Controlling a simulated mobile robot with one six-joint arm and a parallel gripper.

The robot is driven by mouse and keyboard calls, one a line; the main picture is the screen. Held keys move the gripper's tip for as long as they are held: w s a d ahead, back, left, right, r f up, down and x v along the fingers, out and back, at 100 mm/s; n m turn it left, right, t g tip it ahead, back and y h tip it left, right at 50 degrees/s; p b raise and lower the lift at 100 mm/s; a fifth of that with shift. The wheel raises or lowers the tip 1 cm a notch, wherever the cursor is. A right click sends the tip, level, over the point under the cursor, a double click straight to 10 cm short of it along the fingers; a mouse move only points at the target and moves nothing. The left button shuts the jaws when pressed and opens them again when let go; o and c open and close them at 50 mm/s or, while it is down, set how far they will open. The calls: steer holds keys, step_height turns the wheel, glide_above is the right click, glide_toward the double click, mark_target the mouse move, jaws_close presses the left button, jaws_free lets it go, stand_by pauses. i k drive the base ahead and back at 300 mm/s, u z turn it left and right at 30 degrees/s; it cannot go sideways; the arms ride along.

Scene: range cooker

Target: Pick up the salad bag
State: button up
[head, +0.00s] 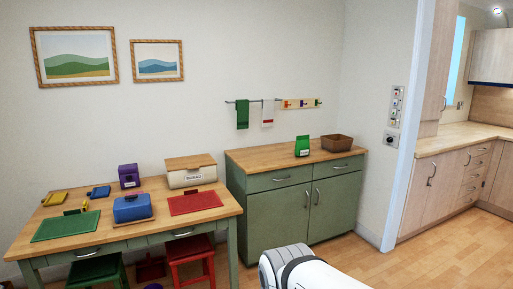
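A small green bag with a pale label (302,146), which looks like the salad bag, stands upright on the wooden top of the green cabinet (276,205). It is left of a brown basket (337,143), with a narrow space between them. Its label is too small to read. A white link of my arm shows at the bottom of the view, in front of the cabinet and well apart from the bag. My gripper is out of view.
Towels hang above the cabinet, whose top is clear left of the bag. Floor (440,258) is open on the right.

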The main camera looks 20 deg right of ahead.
mark_target(302, 145)
steer(key=z, duration=0.45)
steer(key=i, duration=1.2)
steer(key=z, duration=0.9)
steer(key=i, duration=2.05)
steer(key=u, duration=0.4)
steer(key=i, duration=1.45)
steer(key=u, duration=0.5)
steer(key=k, duration=0.9)
steer(key=u, duration=0.15)
steer(key=i, duration=0.9)
steer(key=z, duration=0.05)
